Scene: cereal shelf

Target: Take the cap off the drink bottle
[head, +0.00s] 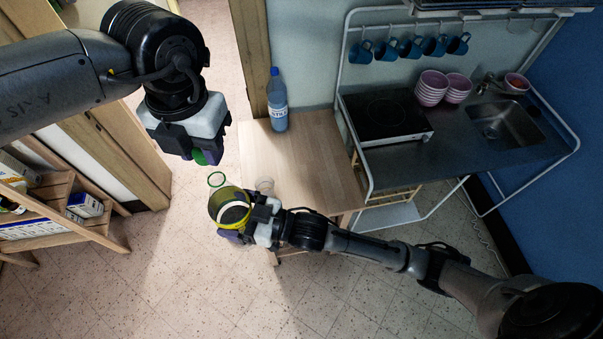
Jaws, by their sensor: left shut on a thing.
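My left gripper (203,156) comes down from the upper left and is shut on a small green thing (207,157), which looks like the cap. My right gripper (240,222) is closed around a clear drink bottle with a yellow-green band (213,207), seen from above. The green thing and the ring look apart in the picture. Part of the bottle is hidden by my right gripper.
A kitchen unit (450,150) with a hob, sink and pink bowls is at the right. A wooden shelf (60,225) is at the left. The floor between is clear.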

